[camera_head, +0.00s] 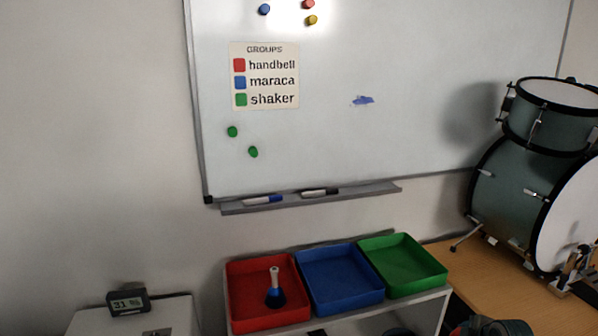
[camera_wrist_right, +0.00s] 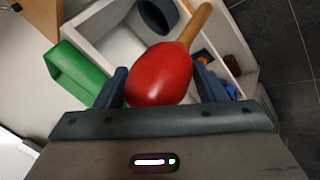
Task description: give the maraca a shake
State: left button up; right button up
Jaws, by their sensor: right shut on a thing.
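The maraca (camera_wrist_right: 160,75) has a red round head and a tan wooden handle (camera_wrist_right: 200,22). In the right wrist view, the handle points up and to the right. My right gripper (camera_wrist_right: 163,82) is shut on the red head, with one dark finger on each side. A dark teal shape (camera_head: 492,327) at the bottom right of the head view looks like part of my right arm. I cannot clearly make out the maraca there. My left gripper is in neither view.
Red (camera_head: 239,302), blue (camera_head: 341,302) and green (camera_head: 405,287) trays stand on a white shelf (camera_head: 390,312). A dark handbell with a pale handle (camera_head: 274,272) stands in the red one. Drums (camera_head: 505,205) stand at right; a whiteboard (camera_head: 430,100) hangs behind.

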jog(key=shift+w+d+r, duration=0.1)
jog(key=shift+r, duration=1.3)
jog(key=shift+w+r, duration=0.1)
jog(key=shift+r, duration=1.25)
jog(key=f, duration=0.6)
jog(key=shift+s, duration=0.3)
jog(key=shift+w+r, duration=0.15)
jog(key=shift+r, duration=0.15)
jog(key=shift+w+d+r+t+h, duration=1.1)
jog(key=shift+w+d+r+t, duration=0.15)
jog(key=shift+w+r+t, duration=0.8)
jog(key=s+a+f+g, duration=0.1)
jog(key=s+f+g+y, duration=0.1)
jog(key=f, duration=0.1)
jog(key=s+a+f+g+y, duration=0.1)
jog(key=s+g, duration=0.1)
jog(key=shift+a+f, duration=0.15)
jog(key=shift+a, duration=0.2)
jog(key=shift+s, duration=0.1)
